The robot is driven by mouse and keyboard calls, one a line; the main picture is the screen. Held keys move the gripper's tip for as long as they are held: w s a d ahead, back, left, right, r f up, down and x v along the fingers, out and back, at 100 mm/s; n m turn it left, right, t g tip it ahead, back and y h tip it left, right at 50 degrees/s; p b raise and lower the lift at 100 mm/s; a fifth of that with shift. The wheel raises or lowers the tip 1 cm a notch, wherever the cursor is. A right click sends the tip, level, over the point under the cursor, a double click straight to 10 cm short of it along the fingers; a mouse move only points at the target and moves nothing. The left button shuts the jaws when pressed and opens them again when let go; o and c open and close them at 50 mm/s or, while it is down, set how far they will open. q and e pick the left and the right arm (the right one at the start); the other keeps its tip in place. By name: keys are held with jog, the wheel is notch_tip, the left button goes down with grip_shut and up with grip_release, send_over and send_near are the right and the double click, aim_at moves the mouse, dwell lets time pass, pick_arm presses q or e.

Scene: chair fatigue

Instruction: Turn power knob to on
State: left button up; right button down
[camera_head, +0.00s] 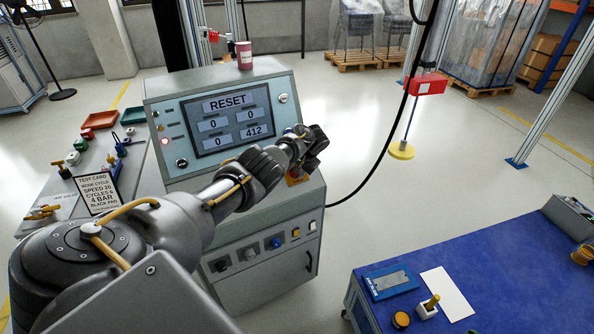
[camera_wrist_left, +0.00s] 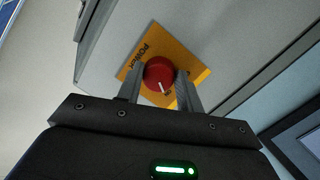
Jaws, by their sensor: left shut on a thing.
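The red power knob (camera_wrist_left: 158,71) sits on a yellow plate (camera_wrist_left: 138,62) marked POWER in the left wrist view. My left gripper (camera_wrist_left: 160,80) has one finger on each side of the knob and is shut on it. A white pointer line on the knob points toward the gripper's palm, near small lettering I cannot read surely. In the head view my left gripper (camera_head: 312,150) is at the right side of the control console (camera_head: 240,212). An edge of the yellow plate (camera_head: 297,180) shows there, and the gripper hides the knob. My right gripper is not in view.
The console screen (camera_head: 226,119) reads RESET, with counters of 0 and 412. A pink can (camera_head: 244,55) stands on top of the console. A black cable (camera_head: 385,140) hangs right of it. A blue-topped table (camera_head: 500,285) is at lower right.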

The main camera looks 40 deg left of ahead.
pick_arm(q)
jog(key=o, duration=1)
jog(key=shift+d+r+p, duration=0.15)
jog(key=shift+r+p, duration=0.2)
jog(key=shift+r, duration=0.1)
jog(key=p+v, duration=0.1)
jog(key=v, duration=0.9)
jog(key=shift+p, duration=0.3)
jog(key=shift+s+f, duration=0.1)
jog(key=shift+f, duration=0.05)
